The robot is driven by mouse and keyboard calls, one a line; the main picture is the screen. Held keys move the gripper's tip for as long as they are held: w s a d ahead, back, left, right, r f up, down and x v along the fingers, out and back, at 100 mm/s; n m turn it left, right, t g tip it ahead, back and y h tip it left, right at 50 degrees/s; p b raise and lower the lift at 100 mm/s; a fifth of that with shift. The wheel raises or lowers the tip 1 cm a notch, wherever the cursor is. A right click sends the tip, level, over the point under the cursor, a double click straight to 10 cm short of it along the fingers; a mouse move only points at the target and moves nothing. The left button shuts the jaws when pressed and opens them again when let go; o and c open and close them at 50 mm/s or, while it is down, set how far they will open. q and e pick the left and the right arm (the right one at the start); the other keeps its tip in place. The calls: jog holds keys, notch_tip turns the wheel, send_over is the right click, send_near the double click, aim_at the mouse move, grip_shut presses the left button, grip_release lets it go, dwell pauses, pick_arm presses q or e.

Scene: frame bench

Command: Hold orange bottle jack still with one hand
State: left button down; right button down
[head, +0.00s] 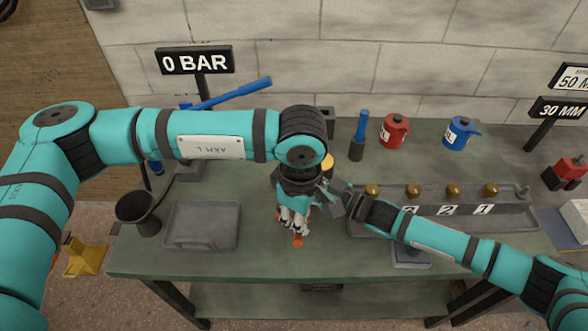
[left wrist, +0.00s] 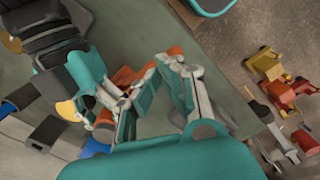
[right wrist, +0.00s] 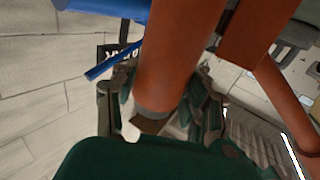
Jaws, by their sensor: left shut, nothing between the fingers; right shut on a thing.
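The orange bottle jack stands on the green bench, mostly hidden behind my grippers in the head view; an orange end (head: 297,241) shows just below the left one. In the right wrist view its orange cylinder (right wrist: 172,55) fills the middle, between the fingers. My right gripper (head: 333,197) is shut on the jack from the right; it also shows in the right wrist view (right wrist: 165,118). My left gripper (head: 292,222) points down over the jack, shut with nothing between its fingers. The left wrist view shows its fingers (left wrist: 150,100) close beside orange parts (left wrist: 125,76).
A grey tray (head: 201,228) and a dark cup (head: 140,212) stand left on the bench (head: 180,264). A numbered rack with brass knobs (head: 452,190) is right. Red (head: 393,131) and blue (head: 460,133) cans stand behind. A "0 BAR" sign (head: 195,60) is at the back.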

pick_arm(q)
notch_tip(320, 180, down, 7)
jog(key=shift+f, duration=0.15)
jog(key=shift+r, duration=2.4)
dwell(0.4)
dwell(0.6)
dwell(1.2)
dwell(0.6)
dwell(1.2)
dwell(0.6)
